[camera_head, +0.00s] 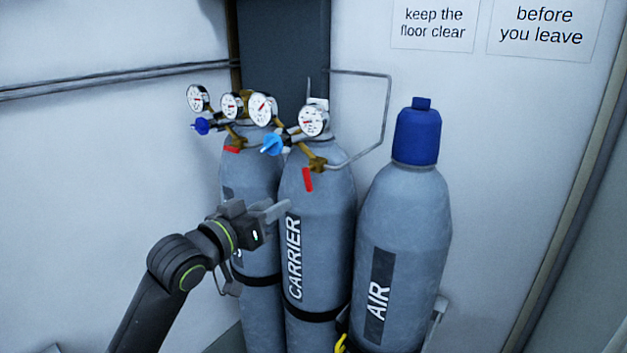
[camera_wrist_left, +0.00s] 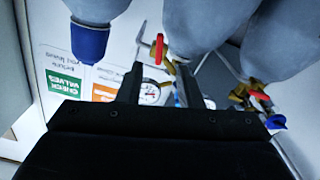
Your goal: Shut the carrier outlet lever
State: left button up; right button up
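The carrier cylinder (camera_head: 330,225) is grey, upright and labelled CARRIER. Its red outlet lever (camera_head: 307,180) hangs nearly straight down from a brass valve (camera_head: 316,163) below the regulator. My left gripper (camera_head: 277,211) is in front of the carrier cylinder, lower than the lever and a little left of it, apart from it. In the left wrist view my left gripper (camera_wrist_left: 160,92) is open, its fingers apart with nothing held. My right gripper is not in view.
A second cylinder (camera_head: 240,180) stands left with its own red lever (camera_head: 232,149). Blue knobs (camera_head: 271,145) and several gauges (camera_head: 312,121) crowd above. The blue-capped AIR cylinder (camera_head: 425,215) stands right. A thin pipe (camera_head: 388,100) loops behind. Free room lies left, before the wall.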

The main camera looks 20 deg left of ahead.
aim_at(306, 186)
pick_arm(q)
jog(key=p+x, duration=0.3)
jog(key=x, duration=1)
jog(key=shift+w+d, duration=0.15)
jog(key=shift+w, duration=0.2)
grip_shut()
